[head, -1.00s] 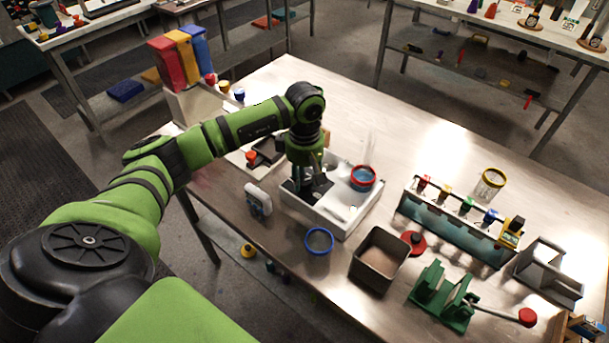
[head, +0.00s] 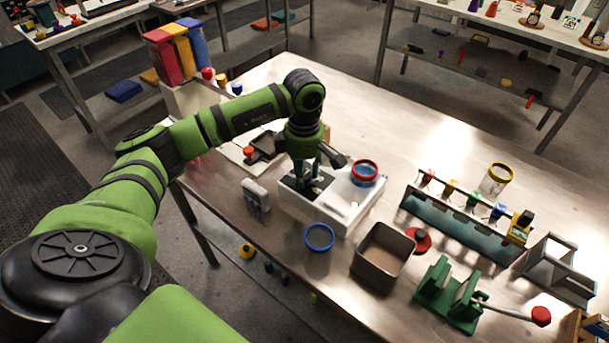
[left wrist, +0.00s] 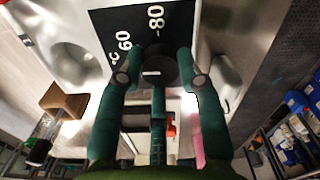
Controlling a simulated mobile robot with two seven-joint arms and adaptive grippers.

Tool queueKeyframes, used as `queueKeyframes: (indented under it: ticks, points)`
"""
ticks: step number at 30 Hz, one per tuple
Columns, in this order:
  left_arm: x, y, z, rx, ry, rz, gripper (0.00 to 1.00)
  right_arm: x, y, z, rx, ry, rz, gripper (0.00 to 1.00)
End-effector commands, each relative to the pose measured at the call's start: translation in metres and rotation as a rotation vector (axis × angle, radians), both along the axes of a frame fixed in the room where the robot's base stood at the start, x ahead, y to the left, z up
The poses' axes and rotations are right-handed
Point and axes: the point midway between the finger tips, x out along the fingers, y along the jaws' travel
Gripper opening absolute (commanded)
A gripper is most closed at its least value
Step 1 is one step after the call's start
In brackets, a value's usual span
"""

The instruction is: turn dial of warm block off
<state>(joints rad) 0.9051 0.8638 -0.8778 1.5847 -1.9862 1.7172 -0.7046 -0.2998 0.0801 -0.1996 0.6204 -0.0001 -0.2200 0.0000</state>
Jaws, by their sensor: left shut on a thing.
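The warm block (head: 346,222) is a white box near the table's front edge in the head view, with a black panel on its left part. In the left wrist view its panel (left wrist: 112,22) shows the white numbers 60 and 80. The dark round dial (left wrist: 158,66) with a short white mark sits between the fingertips of my left gripper (left wrist: 160,78). The gripper is shut on the dial, one finger on each side. In the head view my left gripper (head: 308,186) points down over the panel and hides the dial. My right gripper is out of view.
A red-rimmed vessel (head: 365,168) with blue content stands on the block's right part. A blue-rimmed vessel (head: 319,238), a grey bin (head: 383,254) and a green stand (head: 447,296) are close in front and to the right. A small pale device (head: 255,194) is at the left.

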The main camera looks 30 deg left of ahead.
Motion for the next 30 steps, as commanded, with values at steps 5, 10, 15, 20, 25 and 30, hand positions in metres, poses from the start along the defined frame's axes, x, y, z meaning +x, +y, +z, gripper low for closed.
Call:
queueKeyframes:
  ticks: [5, 10, 15, 20, 25, 30]
  points:
    - [-0.001, 0.002, -0.004, 0.005, 0.002, 0.170, 0.04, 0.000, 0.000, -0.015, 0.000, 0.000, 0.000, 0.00]
    - [-0.001, 0.002, -0.003, 0.006, 0.002, 0.332, 0.04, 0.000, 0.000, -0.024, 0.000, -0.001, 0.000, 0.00]
    - [-0.001, 0.001, -0.003, 0.004, 0.001, 0.494, 0.04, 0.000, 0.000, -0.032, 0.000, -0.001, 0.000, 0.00]
    - [-0.002, 0.001, -0.003, 0.005, 0.003, 0.645, 0.04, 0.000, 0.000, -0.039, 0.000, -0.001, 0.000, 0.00]
    - [-0.002, 0.001, -0.003, 0.005, 0.002, 0.805, 0.04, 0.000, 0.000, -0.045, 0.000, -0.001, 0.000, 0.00]
    - [-0.002, 0.000, -0.003, 0.005, 0.003, 0.966, 0.04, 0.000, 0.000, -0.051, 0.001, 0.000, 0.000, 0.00]
